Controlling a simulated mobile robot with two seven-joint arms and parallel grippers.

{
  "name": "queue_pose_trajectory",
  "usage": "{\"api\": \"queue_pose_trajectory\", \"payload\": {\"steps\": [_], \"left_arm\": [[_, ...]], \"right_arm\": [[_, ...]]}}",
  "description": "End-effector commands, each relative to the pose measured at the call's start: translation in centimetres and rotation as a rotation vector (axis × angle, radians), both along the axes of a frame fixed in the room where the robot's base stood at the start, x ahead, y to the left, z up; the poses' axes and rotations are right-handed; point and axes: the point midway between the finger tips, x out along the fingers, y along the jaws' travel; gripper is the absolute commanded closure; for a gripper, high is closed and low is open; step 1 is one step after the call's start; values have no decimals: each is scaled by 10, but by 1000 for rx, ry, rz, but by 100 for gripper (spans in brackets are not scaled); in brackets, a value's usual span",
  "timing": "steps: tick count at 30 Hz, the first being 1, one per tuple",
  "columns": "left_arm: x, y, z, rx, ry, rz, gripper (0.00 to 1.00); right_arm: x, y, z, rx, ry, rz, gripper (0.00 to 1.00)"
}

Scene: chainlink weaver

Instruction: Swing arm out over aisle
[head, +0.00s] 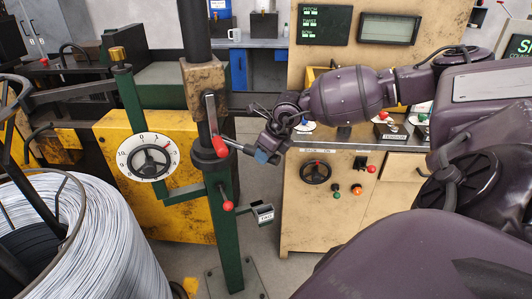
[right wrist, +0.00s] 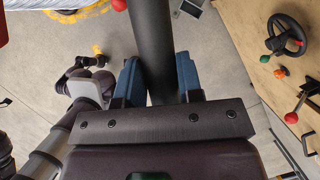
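A tan block (head: 204,84) sits on the black upper part of the green post (head: 226,230). Below it a grey lever (head: 210,112) hangs down beside a red knob (head: 220,146). A short dark bar (head: 239,147) reaches from the post towards my right gripper (head: 262,155). In the right wrist view a thick dark bar (right wrist: 150,35) runs between the blue fingers of my right gripper (right wrist: 159,75). The fingers lie close on both sides of it; whether they press on it I cannot tell.
A yellow machine with a white dial (head: 148,157) stands left of the post. A large wire coil (head: 75,240) fills the lower left. A tan console (head: 330,222) with a handwheel (head: 315,172) stands right. Open floor (head: 262,262) lies between post and console.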

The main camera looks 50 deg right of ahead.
Motion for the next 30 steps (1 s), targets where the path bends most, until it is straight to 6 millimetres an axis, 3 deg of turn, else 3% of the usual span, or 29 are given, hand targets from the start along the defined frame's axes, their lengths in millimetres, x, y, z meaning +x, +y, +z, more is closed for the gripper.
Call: {"api": "queue_pose_trajectory", "payload": {"steps": [1,5,23,30], "left_arm": [[0,0,0,0,1,0,57],[0,0,0,0,0,0,57],[4,0,1,1,-7,-2,57],[4,0,0,1,-7,-2,57]], "right_arm": [[0,0,0,0,0,0,82],[0,0,0,0,0,0,100],[3,-12,0,-6,-1,47,100],[7,-27,1,-8,-2,108,100]]}}
